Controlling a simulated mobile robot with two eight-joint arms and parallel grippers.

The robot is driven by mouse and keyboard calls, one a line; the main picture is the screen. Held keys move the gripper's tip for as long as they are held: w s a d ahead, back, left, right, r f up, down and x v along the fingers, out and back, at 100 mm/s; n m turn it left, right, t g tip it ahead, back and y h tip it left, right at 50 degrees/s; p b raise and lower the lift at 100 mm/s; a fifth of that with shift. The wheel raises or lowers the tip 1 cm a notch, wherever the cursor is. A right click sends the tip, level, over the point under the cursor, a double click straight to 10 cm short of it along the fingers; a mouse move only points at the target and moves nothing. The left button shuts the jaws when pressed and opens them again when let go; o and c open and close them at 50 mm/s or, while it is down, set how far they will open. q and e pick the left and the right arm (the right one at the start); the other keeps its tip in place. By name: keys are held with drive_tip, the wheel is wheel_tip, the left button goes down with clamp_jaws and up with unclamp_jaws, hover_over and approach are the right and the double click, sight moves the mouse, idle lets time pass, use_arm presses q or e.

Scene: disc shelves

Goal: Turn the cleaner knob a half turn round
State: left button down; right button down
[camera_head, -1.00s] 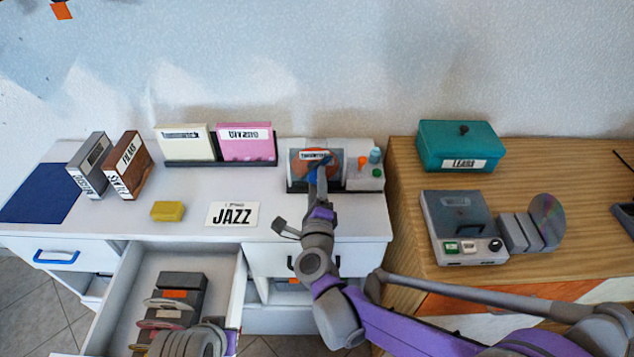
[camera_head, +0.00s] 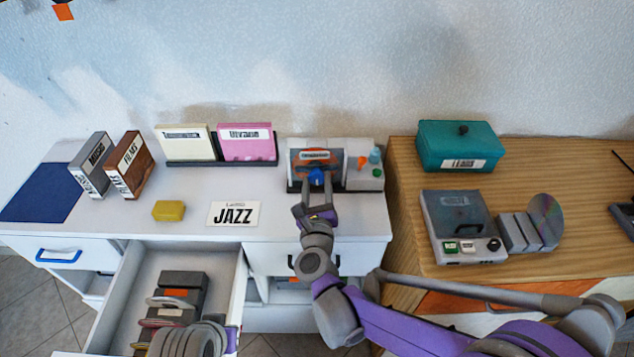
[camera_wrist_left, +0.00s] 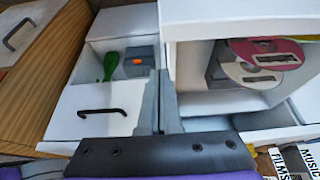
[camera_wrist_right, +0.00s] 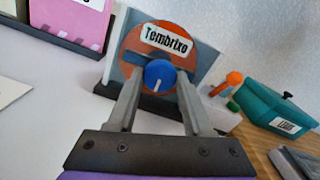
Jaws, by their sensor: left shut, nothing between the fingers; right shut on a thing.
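The disc cleaner, a grey box (camera_head: 340,152) with a label on an orange-brown disc, stands at the back right of the white desk. Its blue knob (camera_head: 317,176) is on the front; in the right wrist view the blue knob (camera_wrist_right: 159,75) has a white mark pointing down. My right gripper (camera_head: 317,184) is shut on the knob, one finger on each side. It also shows in the right wrist view (camera_wrist_right: 158,82). My left gripper (camera_wrist_left: 161,78) is shut and empty, pointing over white drawers in the left wrist view.
A JAZZ card (camera_head: 233,214) and yellow block (camera_head: 169,210) lie on the desk. An open drawer (camera_head: 228,285) holds discs. A wooden cabinet (camera_head: 405,215) adjoins on the right.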

drive_tip(key=shift+m, duration=0.5)
drive_tip(key=shift+c, duration=1.5)
unclamp_jaws()
drive_tip(key=s, duration=1.1)
drive_tip(key=shift+w, duration=0.1)
